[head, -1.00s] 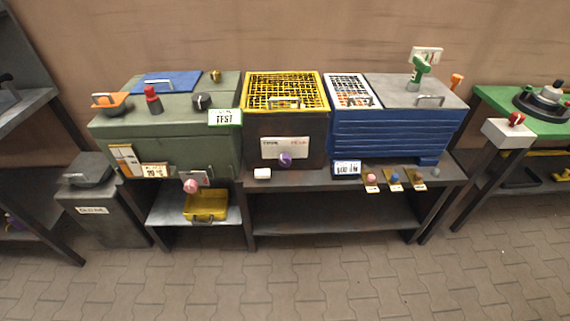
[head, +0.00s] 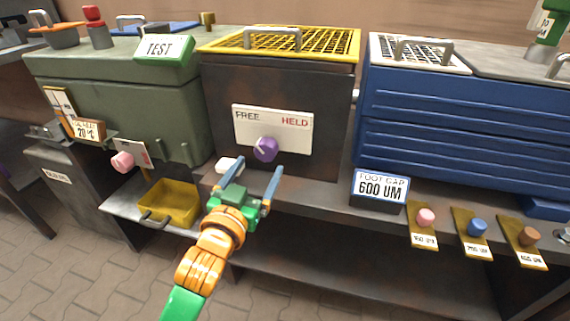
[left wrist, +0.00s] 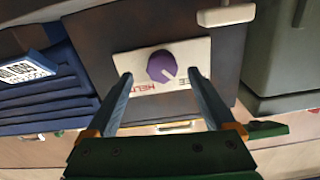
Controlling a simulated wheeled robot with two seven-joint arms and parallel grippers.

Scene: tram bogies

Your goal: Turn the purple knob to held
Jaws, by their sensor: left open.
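The purple knob (head: 265,149) sits on a white plate (head: 293,128) on the front of the dark box with the yellow grid top. The plate reads FREE at left and HELD at right. The knob's pale mark points up and left, towards FREE. My left gripper (head: 258,165) is open, its two blue fingers reaching towards the knob from below. In the left wrist view, the knob (left wrist: 161,66) shows between and just beyond the open fingertips (left wrist: 160,74), apparently untouched. My right gripper is not in view.
A small white block (head: 228,164) lies on the shelf left of my gripper. A FOOT GAP 600 UM sign (head: 380,188) stands at right, near pink, blue and brown knobs on tags. A pink knob (head: 122,162) and yellow tray (head: 170,202) are at left.

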